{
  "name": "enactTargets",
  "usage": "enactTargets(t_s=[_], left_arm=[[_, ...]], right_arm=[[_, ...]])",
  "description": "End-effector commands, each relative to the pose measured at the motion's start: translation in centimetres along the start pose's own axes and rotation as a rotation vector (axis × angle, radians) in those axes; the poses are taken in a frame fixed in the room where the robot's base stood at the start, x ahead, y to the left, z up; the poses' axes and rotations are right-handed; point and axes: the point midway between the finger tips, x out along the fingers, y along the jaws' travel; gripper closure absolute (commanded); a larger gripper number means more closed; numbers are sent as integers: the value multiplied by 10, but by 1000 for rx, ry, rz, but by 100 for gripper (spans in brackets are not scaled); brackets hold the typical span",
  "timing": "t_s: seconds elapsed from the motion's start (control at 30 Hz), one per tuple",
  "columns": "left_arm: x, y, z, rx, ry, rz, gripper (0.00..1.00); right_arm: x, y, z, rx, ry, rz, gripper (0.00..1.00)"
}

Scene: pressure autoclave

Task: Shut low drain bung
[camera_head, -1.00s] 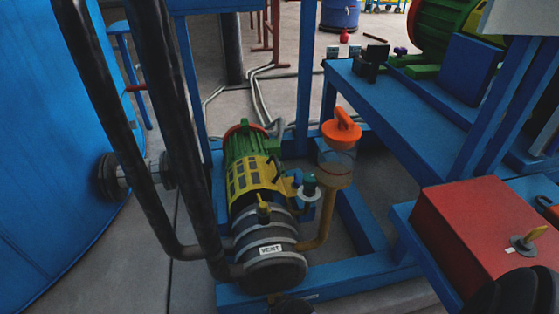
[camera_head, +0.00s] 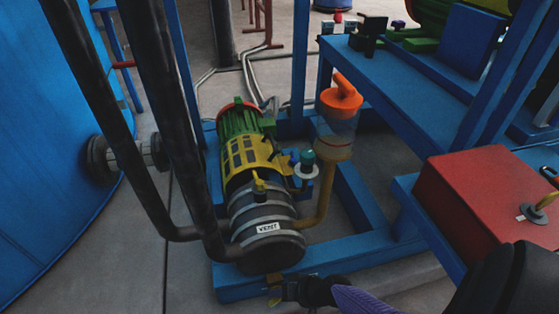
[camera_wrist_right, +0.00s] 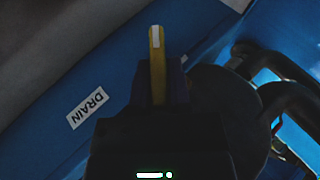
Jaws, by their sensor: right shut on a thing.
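The low drain bung shows as a yellow handle with a pale tip (camera_wrist_right: 156,50) in the right wrist view, beside a white DRAIN label (camera_wrist_right: 87,108) on a blue beam. My right gripper (camera_wrist_right: 158,88) is shut on this handle, its dark jaws hiding the lower part. In the head view my right gripper (camera_head: 282,290) is low in front of the pump, and a little yellow (camera_head: 274,293) shows at its tips. The grey banded pump (camera_head: 265,225) bears a VENT label and a small yellow handle on top (camera_head: 259,184). My left gripper is not in view.
A blue frame (camera_head: 335,262) surrounds the pump. Dark pipes (camera_head: 185,150) rise at its left, by a large blue vessel (camera_head: 50,150). A red box (camera_head: 485,195) stands at the right. A glass bowl with an orange top (camera_head: 340,95) stands behind the pump.

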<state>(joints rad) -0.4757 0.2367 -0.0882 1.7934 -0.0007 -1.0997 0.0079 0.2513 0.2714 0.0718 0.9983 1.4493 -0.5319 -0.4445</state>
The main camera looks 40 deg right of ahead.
Motion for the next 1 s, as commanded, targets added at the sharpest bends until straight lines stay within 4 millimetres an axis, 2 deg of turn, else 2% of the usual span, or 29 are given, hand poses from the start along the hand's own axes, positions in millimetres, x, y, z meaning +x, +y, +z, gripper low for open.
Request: enactTargets(t_s=[0.67,0.7,0.83,0.87,1.0], left_arm=[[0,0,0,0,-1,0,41],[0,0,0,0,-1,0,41],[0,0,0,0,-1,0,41],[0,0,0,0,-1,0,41],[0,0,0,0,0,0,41]], right_arm=[[-1,1,-5,28,12,-62,100],[-1,1,-5,28,13,-62,73],[-1,1,-5,28,13,-63,45],[-1,1,-5,28,12,-63,41],[-1,1,-3,28,8,-63,41]])
